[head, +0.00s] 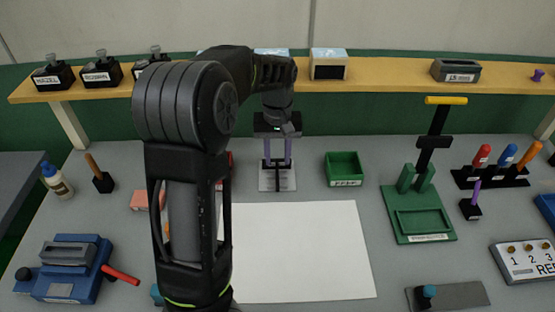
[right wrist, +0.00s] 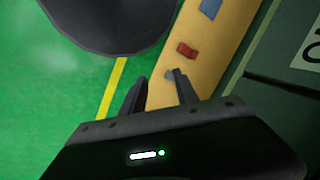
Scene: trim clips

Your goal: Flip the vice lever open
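The blue vice (head: 68,283) stands at the front left of the table in the head view, with grey jaws on top. Its red lever (head: 120,275) sticks out from its right side, sloping slightly down to the right. My left gripper (head: 277,162) is far from the vice, at the back middle, pointing down over a small grey plate (head: 264,181) with a dark upright part. Its fingers are apart, with no clear hold on anything. My right gripper (right wrist: 160,85) shows only in the right wrist view, open and empty, above a green floor and a yellowish strip.
My left arm crosses the middle and hides part of the table. A white sheet (head: 305,250) lies at the centre. A green bin (head: 345,168), a green stand (head: 418,215) and a tool rack (head: 490,178) stand to the right. A shelf (head: 400,75) spans the back.

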